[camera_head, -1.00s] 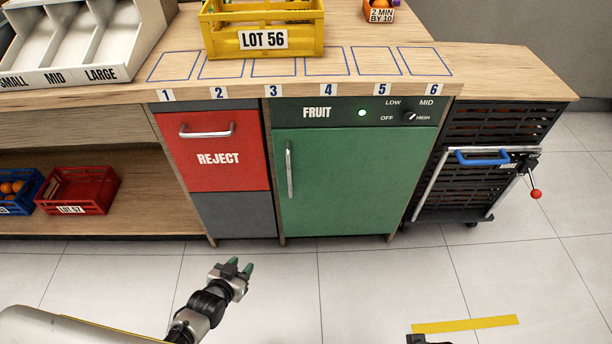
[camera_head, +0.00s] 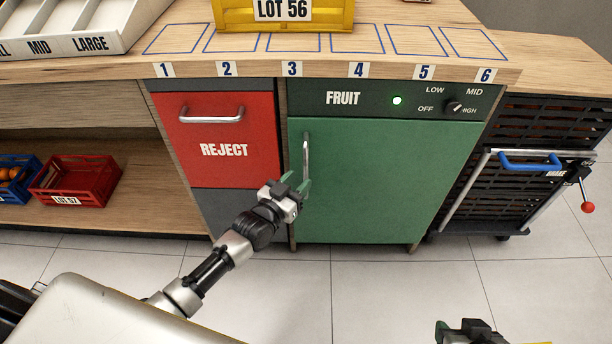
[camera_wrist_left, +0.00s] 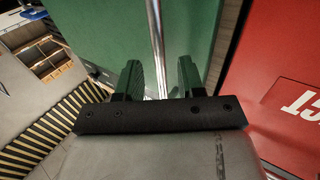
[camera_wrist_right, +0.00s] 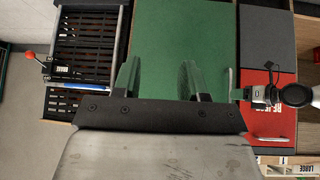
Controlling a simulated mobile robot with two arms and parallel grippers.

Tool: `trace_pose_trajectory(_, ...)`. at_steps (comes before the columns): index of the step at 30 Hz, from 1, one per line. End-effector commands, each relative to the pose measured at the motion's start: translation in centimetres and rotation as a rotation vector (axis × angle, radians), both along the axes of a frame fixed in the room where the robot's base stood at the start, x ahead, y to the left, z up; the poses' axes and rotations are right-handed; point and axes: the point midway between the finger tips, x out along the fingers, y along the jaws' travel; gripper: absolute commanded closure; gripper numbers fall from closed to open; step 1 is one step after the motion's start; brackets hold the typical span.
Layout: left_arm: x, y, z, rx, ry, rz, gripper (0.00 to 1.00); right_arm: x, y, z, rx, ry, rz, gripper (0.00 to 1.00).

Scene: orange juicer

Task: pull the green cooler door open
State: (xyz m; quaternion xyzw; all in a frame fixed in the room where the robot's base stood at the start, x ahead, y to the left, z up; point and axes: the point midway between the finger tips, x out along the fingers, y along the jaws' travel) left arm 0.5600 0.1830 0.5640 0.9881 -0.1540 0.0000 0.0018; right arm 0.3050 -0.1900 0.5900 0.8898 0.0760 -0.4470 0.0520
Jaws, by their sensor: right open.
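The green cooler door (camera_head: 385,180) is shut, under a dark panel marked FRUIT. Its upright silver handle (camera_head: 306,155) is near the door's left edge. My left gripper (camera_head: 296,186) is at the handle's lower end, in front of the door. In the left wrist view the handle (camera_wrist_left: 157,45) runs between the two open green-tipped fingers (camera_wrist_left: 158,80); I cannot tell whether either touches it. My right gripper (camera_head: 466,330) is low at the bottom of the head view, apart from the door. In the right wrist view its fingers (camera_wrist_right: 160,80) are open and empty, facing the green door (camera_wrist_right: 180,45).
A red REJECT drawer (camera_head: 222,140) is just left of the door. A black slatted cart (camera_head: 540,125) with a blue handle (camera_head: 530,163) stands to the right. A yellow LOT 56 crate (camera_head: 330,15) sits on the counter above. The tiled floor (camera_head: 385,285) before the door is open.

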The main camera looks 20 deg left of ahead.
Motion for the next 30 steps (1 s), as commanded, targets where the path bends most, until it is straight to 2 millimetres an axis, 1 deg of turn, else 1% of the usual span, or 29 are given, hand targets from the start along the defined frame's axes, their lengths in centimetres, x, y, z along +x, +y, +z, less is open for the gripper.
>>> trace_pose_trajectory(1, 0.8, -0.3, -0.1, -0.001, -0.002, 0.000, 0.61, 0.7, 0.3, 0.0, 0.010, -0.047, 0.004, 0.57)
trace_pose_trajectory(3, 1.7, -0.6, -0.2, 0.000, -0.001, 0.000, 0.61, 1.5, 0.6, 0.5, 0.025, -0.108, 0.009, 0.57)
trace_pose_trajectory(9, 3.2, -1.0, 0.0, -0.001, -0.001, 0.000, 0.61, 3.1, 1.2, 1.5, 0.050, -0.225, 0.017, 0.57)
trace_pose_trajectory(20, 3.6, -1.2, 0.0, 0.001, 0.002, 0.000, 0.61, 3.4, 1.3, 1.9, 0.056, -0.259, 0.019, 0.57)
trace_pose_trajectory(21, 3.6, -1.2, 0.0, 0.000, 0.001, 0.000, 0.65, 3.4, 1.3, 1.9, 0.056, -0.258, 0.019, 0.57)
trace_pose_trajectory(23, 3.6, -1.2, 0.0, 0.000, 0.001, 0.000, 0.74, 3.4, 1.3, 1.9, 0.056, -0.258, 0.019, 0.57)
trace_pose_trajectory(28, 3.6, -1.2, 0.0, 0.000, 0.001, 0.000, 1.00, 3.4, 1.3, 1.9, 0.056, -0.258, 0.019, 0.57)
trace_pose_trajectory(30, 3.6, -1.1, 0.0, 0.000, 0.001, 0.000, 1.00, 3.5, 1.3, 1.9, 0.056, -0.258, 0.019, 0.57)
